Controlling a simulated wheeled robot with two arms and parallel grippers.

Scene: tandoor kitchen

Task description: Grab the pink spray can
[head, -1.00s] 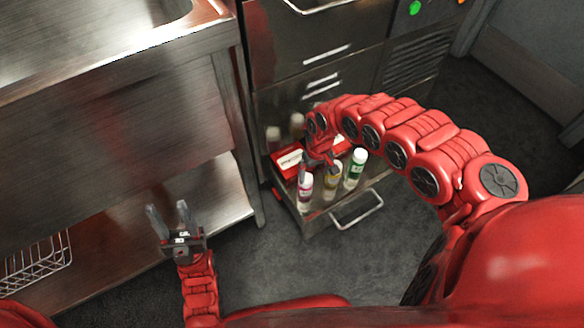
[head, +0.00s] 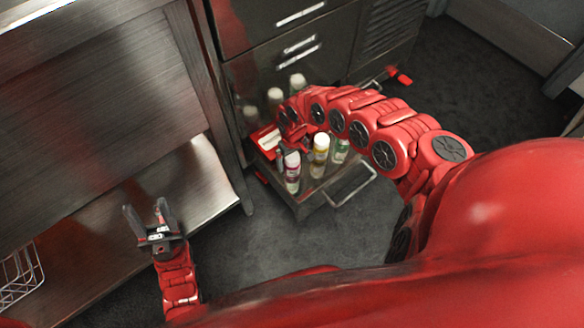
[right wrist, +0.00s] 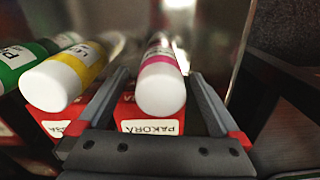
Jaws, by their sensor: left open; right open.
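The pink spray can (head: 292,172), white-capped with a pink band, stands in the open drawer (head: 303,208) at its front left corner. In the right wrist view the pink can (right wrist: 160,85) lies between the two fingers of my right gripper (right wrist: 163,78), with gaps on both sides. My left gripper (head: 146,207) is open and empty, away to the left near the steel table's lower shelf (head: 200,190).
A yellow can (head: 319,157) and a green can (head: 341,151) stand right of the pink one. A red box labelled PAKORA (right wrist: 155,120) lies in the drawer. The steel table's leg (head: 228,150) is close on the left. Floor in front is clear.

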